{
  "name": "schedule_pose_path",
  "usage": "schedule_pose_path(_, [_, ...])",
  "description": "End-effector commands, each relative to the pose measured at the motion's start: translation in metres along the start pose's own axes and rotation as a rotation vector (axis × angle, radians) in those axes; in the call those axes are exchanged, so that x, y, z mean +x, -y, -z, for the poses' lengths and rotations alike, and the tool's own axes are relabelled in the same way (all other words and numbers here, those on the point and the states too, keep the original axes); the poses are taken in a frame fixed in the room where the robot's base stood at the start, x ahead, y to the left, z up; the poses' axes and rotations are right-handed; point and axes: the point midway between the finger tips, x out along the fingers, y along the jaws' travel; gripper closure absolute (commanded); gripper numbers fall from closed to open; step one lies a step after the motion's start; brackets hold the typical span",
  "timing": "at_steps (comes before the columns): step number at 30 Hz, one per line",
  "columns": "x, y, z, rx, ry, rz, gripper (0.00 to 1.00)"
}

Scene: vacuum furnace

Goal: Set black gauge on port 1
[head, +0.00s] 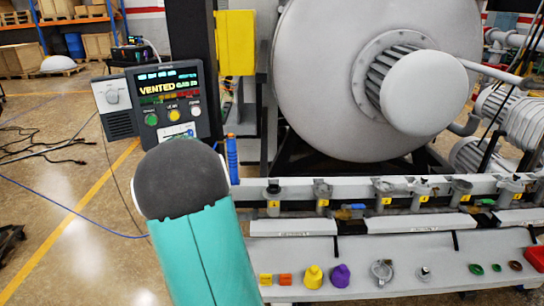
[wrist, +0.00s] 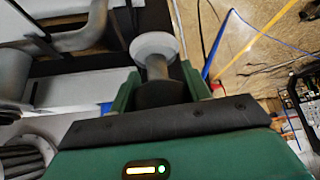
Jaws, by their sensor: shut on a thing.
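In the wrist view my gripper (wrist: 157,82) has its green fingers closed on the black gauge (wrist: 162,97). The gauge's dark body sits between the fingers, and its grey stem and pale round flange point away from the palm. In the head view my arm's dark cap and teal link hide the gripper and the gauge. The leftmost port (head: 273,194) is just right of my arm. The tag numbers are too small to read surely, so I cannot tell which is port 1.
A control panel (head: 166,102) reading VENTED stands behind my arm. A blue upright part (head: 232,158) is beside the rail's left end. The grey shelf in front holds a yellow cap (head: 313,277), a purple cap (head: 340,275), a clamp (head: 382,270) and a red box (head: 535,259).

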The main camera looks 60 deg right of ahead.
Motion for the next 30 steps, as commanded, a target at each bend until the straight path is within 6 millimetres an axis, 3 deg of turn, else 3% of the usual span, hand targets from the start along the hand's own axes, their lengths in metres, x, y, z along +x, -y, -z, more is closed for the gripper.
schedule_pose_path(1, [-0.009,-0.026,0.015,0.042,-0.007,-0.027,0.83])
schedule_pose_path(3, [-0.021,-0.059,0.029,0.097,-0.007,-0.062,0.83])
schedule_pose_path(9, [-0.062,-0.152,0.058,0.249,-0.007,-0.16,0.83])
schedule_pose_path(15, [-0.1,-0.22,0.069,0.361,-0.004,-0.231,0.83])
schedule_pose_path(20, [-0.113,-0.24,0.069,0.395,-0.001,-0.254,0.83])
schedule_pose_path(30, [-0.105,-0.242,0.064,0.397,-0.001,-0.256,0.83])
